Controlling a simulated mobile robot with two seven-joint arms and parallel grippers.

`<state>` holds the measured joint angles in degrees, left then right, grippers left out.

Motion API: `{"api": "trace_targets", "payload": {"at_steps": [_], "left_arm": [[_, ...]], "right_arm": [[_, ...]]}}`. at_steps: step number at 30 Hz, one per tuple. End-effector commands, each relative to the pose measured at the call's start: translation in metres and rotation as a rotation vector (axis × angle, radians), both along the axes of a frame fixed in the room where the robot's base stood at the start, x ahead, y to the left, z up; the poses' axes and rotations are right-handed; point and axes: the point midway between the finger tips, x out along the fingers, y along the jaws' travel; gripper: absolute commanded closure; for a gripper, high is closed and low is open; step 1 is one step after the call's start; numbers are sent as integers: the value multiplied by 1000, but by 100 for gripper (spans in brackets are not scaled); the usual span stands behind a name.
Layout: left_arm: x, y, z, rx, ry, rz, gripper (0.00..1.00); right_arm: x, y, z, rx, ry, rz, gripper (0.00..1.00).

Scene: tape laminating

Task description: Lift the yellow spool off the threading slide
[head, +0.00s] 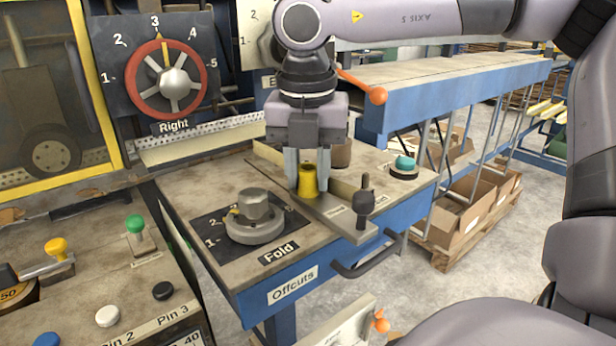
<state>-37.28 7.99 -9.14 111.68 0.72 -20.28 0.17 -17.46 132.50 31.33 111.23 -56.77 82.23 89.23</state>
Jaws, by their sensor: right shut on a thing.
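The yellow spool (308,182) stands upright on the bench top, over the long metal strip that looks like the threading slide (345,226). My right gripper (307,180) comes down from above, with its two pale fingers on either side of the spool. It is shut on the spool. I cannot tell whether the spool's base touches the slide. My left gripper is not in view.
The Fold dial (254,217) stands left of the spool. A brown cylinder (341,153) stands close behind the gripper, and a teal button (404,164) is to the right. The red Right handwheel (166,80) is at the back left. Cardboard boxes (457,220) sit beyond the bench.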

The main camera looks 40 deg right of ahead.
Motion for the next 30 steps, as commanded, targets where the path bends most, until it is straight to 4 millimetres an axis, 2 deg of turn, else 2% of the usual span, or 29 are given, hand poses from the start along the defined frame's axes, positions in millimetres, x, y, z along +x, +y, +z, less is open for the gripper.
{"api": "trace_targets", "payload": {"at_steps": [5, 11, 17, 24, 30], "left_arm": [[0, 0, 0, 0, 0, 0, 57], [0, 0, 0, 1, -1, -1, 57], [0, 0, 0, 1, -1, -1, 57], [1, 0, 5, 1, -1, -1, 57], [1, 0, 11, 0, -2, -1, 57]], "right_arm": [[0, 0, 2, -1, -1, 0, 96], [1, 0, 20, -2, -4, -1, 96], [1, 0, 61, -3, -8, -2, 96], [0, 1, 122, -2, -6, -1, 96], [1, 1, 161, -1, -2, 0, 96]]}}
